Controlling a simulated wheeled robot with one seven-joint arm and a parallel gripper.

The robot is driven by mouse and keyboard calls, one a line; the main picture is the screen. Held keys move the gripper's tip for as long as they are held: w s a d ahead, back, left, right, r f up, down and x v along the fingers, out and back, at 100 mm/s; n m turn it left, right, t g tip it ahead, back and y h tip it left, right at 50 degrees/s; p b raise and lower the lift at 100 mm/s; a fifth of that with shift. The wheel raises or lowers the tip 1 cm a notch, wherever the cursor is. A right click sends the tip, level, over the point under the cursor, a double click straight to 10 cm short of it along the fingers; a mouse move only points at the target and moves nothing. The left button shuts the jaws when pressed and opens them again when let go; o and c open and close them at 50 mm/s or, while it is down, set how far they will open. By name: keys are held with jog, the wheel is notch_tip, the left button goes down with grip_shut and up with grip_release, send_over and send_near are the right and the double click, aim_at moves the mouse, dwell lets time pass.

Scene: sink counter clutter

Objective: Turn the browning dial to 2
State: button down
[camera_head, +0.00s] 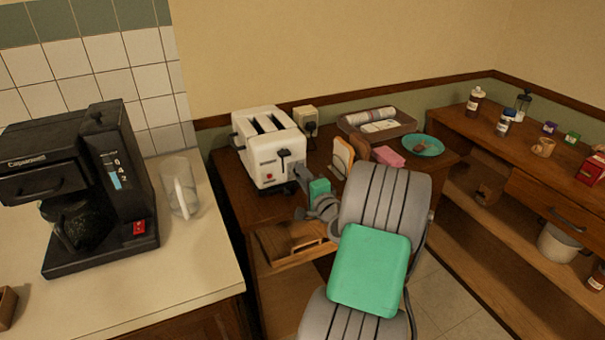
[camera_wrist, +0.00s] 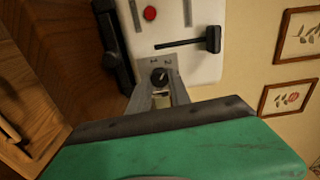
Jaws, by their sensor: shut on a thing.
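The white toaster (camera_head: 267,147) stands on the wooden cabinet top, with two slots on top and a black lever on its front. In the wrist view the toaster front (camera_wrist: 205,65) shows a red button (camera_wrist: 150,13), a black lever (camera_wrist: 190,44) and the small black browning dial (camera_wrist: 160,76) on a grey plate. In the head view my arm hides the dial.
A bread slice rack (camera_head: 343,158), a pink block (camera_head: 388,156) and a teal plate (camera_head: 423,145) lie right of the toaster. A tray (camera_head: 404,119) is behind them. A glass pitcher (camera_head: 181,187) and black coffee maker (camera_head: 85,190) stand on the left counter.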

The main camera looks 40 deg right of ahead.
jog(key=shift+m, duration=0.5)
jog(key=c, duration=1.2)
grip_release()
jog(key=shift+s, duration=0.1)
jog(key=b+v, duration=0.1)
jog(key=v, duration=0.6)
jog(key=shift+s+a, duration=0.15)
jog(key=shift+s, duration=0.15)
